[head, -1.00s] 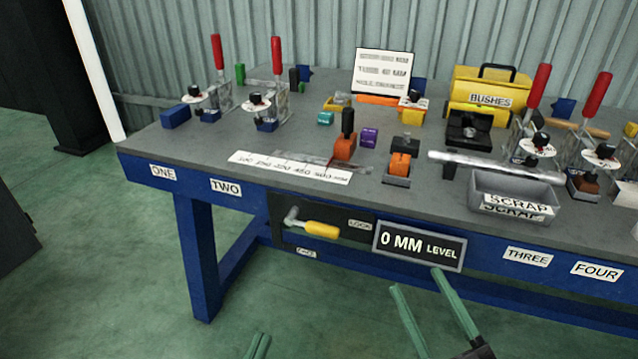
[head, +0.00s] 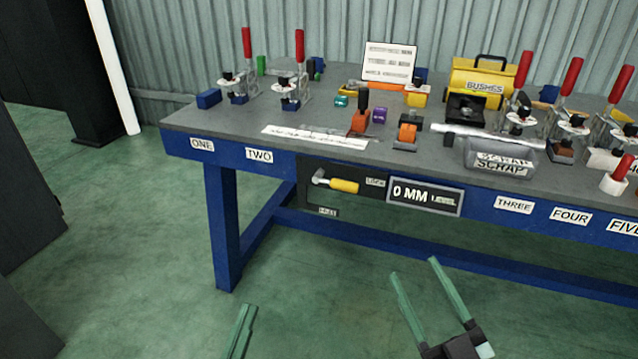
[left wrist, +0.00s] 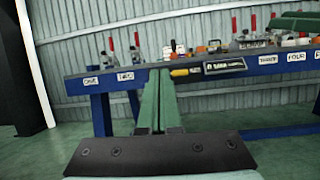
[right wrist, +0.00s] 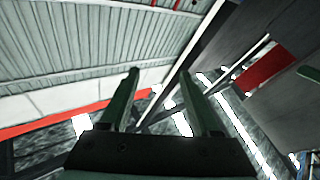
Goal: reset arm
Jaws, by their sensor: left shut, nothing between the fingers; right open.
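My left gripper (head: 243,318) is at the bottom of the head view, in front of the bench and below its top. Its green fingers are shut with nothing between them. In the left wrist view the closed fingers (left wrist: 160,85) point toward the bench (left wrist: 200,67). My right gripper (head: 412,268) is at the lower right of the head view, in front of the bench. Its fingers are spread open and empty. In the right wrist view the open fingers (right wrist: 160,85) point up toward the wall and roof.
The blue workbench (head: 300,230) carries toggle clamps with red handles, a yellow bushes box (head: 485,75), a grey scrap bin (head: 500,157) and a sign board (head: 389,63). A yellow-handled hammer (head: 340,185) hangs on the front. The green floor (head: 150,250) before the bench is clear.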

